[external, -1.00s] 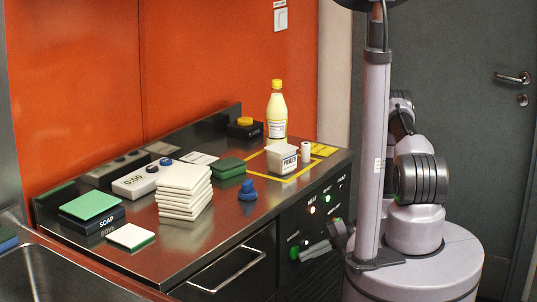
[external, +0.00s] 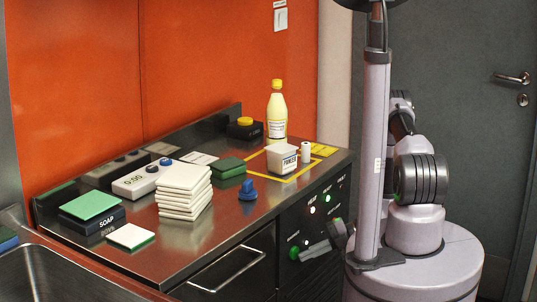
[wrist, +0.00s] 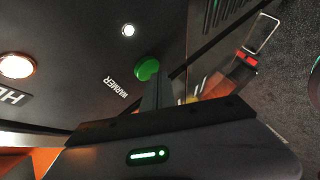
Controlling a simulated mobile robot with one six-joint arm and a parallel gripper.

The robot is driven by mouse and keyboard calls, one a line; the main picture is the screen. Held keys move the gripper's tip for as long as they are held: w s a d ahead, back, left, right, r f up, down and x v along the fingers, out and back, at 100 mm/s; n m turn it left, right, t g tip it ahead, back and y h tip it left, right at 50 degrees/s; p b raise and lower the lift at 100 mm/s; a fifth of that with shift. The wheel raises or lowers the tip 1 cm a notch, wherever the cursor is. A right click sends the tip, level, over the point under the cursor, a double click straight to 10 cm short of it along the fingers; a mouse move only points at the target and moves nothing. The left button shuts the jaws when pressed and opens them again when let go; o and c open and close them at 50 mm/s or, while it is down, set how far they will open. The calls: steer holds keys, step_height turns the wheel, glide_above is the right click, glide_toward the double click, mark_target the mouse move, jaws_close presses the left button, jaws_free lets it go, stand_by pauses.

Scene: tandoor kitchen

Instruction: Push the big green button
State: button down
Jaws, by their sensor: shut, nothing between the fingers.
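The big green button (wrist: 147,69) is a round green cap on the dark front panel, beside the word WARMER in the wrist view. It also shows small and low on the panel in the external view (external: 293,253). My gripper (wrist: 156,82) is shut and empty, its fingertips at the lower right edge of the button in the wrist view. In the external view my gripper (external: 303,254) is just right of the button, pointing at the panel. I cannot tell whether the fingertips touch the button.
The panel also carries a glowing orange-white lamp (wrist: 16,66) and a small white lamp (wrist: 128,30). A drawer handle (external: 228,270) sticks out left of the panel. The counter above holds white stacked slabs (external: 184,190), a white tub (external: 282,158) and a bottle (external: 277,110).

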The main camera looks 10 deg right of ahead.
steer(key=shift+w, duration=0.1)
steer(key=shift+w+a, duration=0.25)
steer(key=shift+a, duration=0.1)
steer(key=shift+d, duration=0.1)
steer(key=s+d+p, duration=0.1)
steer(key=s+d, duration=0.3)
steer(key=s, duration=0.1)
steer(key=shift+d, duration=0.35)
stand_by(0.4)
